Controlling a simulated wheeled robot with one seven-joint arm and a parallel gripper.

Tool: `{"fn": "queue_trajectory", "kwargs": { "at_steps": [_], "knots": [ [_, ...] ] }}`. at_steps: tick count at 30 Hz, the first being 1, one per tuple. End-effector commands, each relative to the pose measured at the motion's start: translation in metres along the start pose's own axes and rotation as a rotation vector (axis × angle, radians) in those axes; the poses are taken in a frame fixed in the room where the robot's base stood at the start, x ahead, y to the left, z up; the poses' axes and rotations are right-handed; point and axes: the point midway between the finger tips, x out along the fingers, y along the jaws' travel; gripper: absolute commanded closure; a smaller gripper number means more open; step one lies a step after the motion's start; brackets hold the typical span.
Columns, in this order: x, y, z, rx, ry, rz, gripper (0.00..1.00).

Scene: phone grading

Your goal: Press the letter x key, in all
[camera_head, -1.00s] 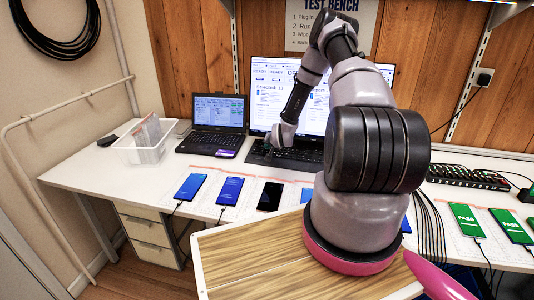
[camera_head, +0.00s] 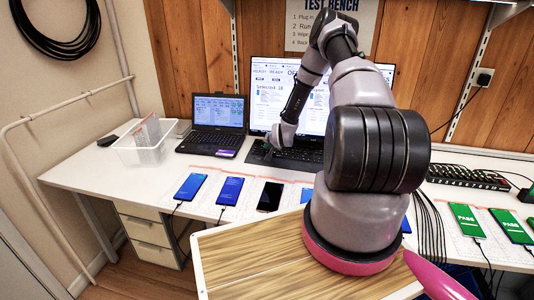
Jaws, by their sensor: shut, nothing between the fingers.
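My gripper (camera_head: 267,154) is shut and empty, pointing down at the left part of this keyboard. The single keys are too small to read, so I cannot tell which key is below the fingertips or whether they touch it.
A smaller laptop (camera_head: 218,113) stands to the left, beside a clear plastic bin (camera_head: 143,154). Several phones lie along the front, such as a blue-screened one (camera_head: 230,191) and a dark one (camera_head: 270,196). Green PASS phones (camera_head: 467,220) and a black hub (camera_head: 466,177) are at right.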

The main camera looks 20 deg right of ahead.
Motion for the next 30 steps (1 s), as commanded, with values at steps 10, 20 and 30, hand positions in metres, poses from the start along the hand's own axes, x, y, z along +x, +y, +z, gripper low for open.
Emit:
{"fn": "queue_trajectory", "kwargs": {
  "at_steps": [10, 20, 30],
  "knots": [
    [0.0, 0.0, 0.0, 0.0, 0.0, 0.0, 1.0],
    [0.0013, 0.001, 0.0011, 0.0, 0.0, 0.0, 1.0],
    [0.0058, 0.004, 0.0041, 0.0, 0.0, 0.0, 1.0]
  ]
}}
